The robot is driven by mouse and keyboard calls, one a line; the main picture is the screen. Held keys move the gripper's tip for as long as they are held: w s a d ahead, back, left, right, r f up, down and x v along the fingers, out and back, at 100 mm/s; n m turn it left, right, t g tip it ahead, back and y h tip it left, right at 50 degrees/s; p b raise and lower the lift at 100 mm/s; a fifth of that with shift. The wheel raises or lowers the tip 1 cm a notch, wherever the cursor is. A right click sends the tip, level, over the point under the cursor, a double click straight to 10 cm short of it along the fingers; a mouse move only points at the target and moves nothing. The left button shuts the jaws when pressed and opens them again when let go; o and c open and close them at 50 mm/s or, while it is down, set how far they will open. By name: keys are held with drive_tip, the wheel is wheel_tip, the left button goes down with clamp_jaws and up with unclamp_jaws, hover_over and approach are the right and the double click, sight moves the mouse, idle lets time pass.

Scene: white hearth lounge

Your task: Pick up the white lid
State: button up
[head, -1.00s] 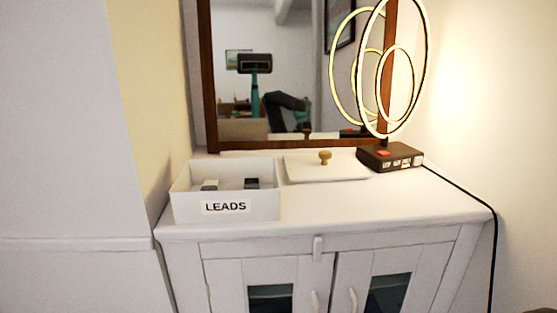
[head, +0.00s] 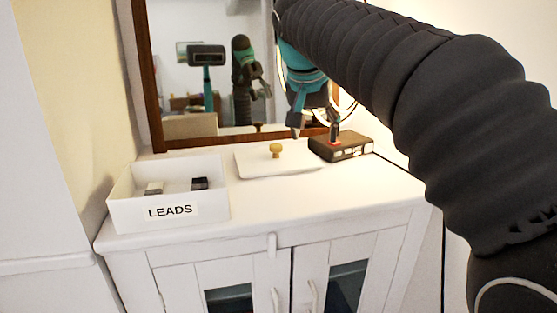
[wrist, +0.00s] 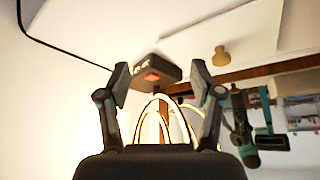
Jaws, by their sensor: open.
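The white lid (head: 292,164) lies flat on the white cabinet top, right of the open white box. Its round wooden knob (head: 276,150) points up. In the wrist view the lid (wrist: 245,32) and its knob (wrist: 221,57) show at the upper right, outside the fingers. My gripper (head: 315,131) is open and empty, above and right of the lid, near the lamp base. In the wrist view its two fingers (wrist: 160,70) are spread, with the lamp base showing between them.
The white box (head: 205,212) marked LEADS holds two small items. A dark lamp base (head: 343,148) with a red patch stands right of the lid, carrying glowing rings. A wood-framed mirror (head: 146,90) stands behind. The cabinet's front top (head: 290,205) is clear.

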sight(275, 146)
drive_tip(key=w+a+r+m+h, duration=0.1)
drive_tip(key=w+a+r+m, duration=0.2)
drive_tip(key=w+a, duration=0.7)
drive_tip(key=f, duration=0.5)
drive_tip(key=w+f, duration=0.1)
drive_tip(key=f, duration=0.1)
drive_tip(key=shift+d+f+b, duration=0.2)
drive_tip(key=shift+f+b, duration=0.1)
drive_tip(key=shift+b, duration=0.1)
drive_tip(key=shift+b+x, duration=0.5)
drive_tip(key=shift+x, duration=2.2)
drive_tip(key=shift+s+d, duration=0.1)
drive_tip(key=shift+s, duration=0.05)
clamp_jaws()
